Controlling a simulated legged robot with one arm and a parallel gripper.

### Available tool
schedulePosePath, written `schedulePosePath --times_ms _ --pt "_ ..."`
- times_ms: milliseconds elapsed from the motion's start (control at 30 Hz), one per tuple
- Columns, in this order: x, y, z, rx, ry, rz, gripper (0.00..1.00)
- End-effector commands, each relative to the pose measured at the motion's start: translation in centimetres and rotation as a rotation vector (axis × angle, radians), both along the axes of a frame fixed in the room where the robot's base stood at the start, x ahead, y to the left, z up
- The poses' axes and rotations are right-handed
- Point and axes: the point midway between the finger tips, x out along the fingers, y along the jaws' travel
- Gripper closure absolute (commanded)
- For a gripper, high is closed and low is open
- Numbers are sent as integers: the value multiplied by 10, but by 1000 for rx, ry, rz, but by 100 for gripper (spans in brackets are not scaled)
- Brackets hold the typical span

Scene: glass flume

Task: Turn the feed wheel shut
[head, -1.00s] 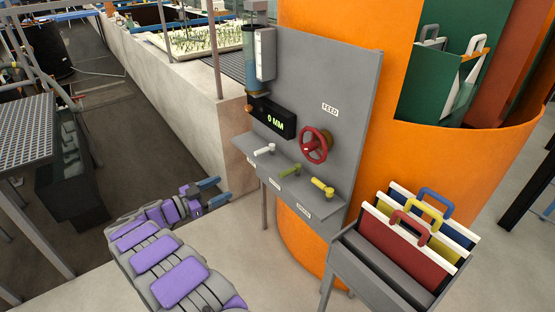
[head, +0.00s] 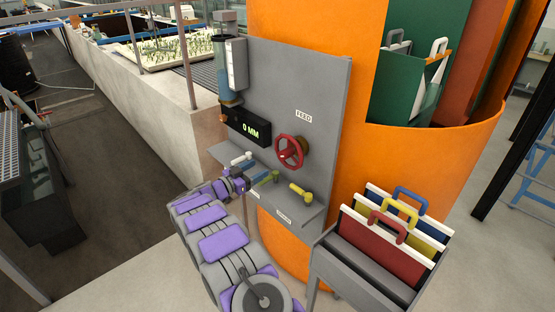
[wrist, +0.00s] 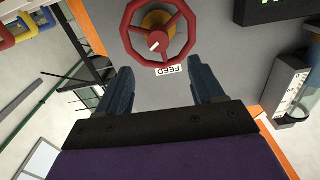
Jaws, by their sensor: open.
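The red feed wheel (head: 289,151) is on the upright grey panel, under a FEED label (head: 304,116). In the wrist view the wheel (wrist: 154,41) shows its spokes, a yellow hub part behind it and a white mark at its centre. My gripper (head: 258,178) is in front of the panel, below and left of the wheel, near the small handles. In the wrist view my gripper (wrist: 165,72) is open and empty, its two blue fingers pointing towards the panel with the wheel beyond their tips, apart from it. The black display (head: 250,127) reads 0 MM.
A grey bin (head: 345,262) of panels with coloured handles stands at right. An orange curved wall (head: 300,20) is behind the panel. A concrete channel wall (head: 120,75) is at left.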

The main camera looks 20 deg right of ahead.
Motion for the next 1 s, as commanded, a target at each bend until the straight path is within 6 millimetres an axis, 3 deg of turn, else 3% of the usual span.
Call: schedulePosePath --times_ms 200,500,700,1000 --pt "14 -45 -1 0 -2 -5 33" --pt "32 -89 1 -2 -3 -3 33" --pt "37 -102 1 -2 -1 -1 33" --pt "38 -104 1 -2 0 0 33"
